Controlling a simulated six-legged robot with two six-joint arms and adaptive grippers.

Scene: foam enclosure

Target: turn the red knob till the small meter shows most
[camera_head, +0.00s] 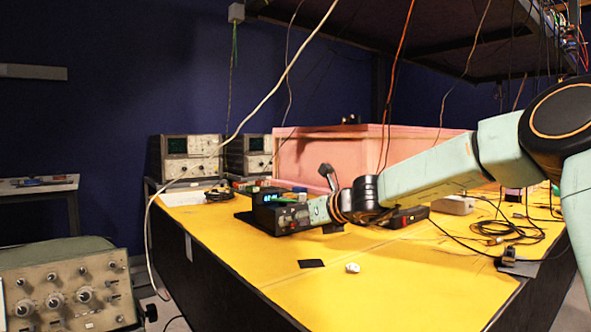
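A small black instrument box (282,214) stands on the yellow table, with a lit blue-green display (271,198) on top that appears to be the small meter. Its reading is too small to make out. My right arm comes in from the right, and its gripper (322,207) is at the right end of the box's front. The gripper appears to touch or nearly touch the box. I cannot make out the red knob clearly; the gripper may hide it. Whether the fingers are shut on anything cannot be told. My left gripper is not in view.
The yellow table (235,240) has free room at its front, with a black square (311,263) and a small white lump (352,268). A pink foam enclosure (345,150) stands behind. Loose cables (510,232) lie at right, and others hang from above.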

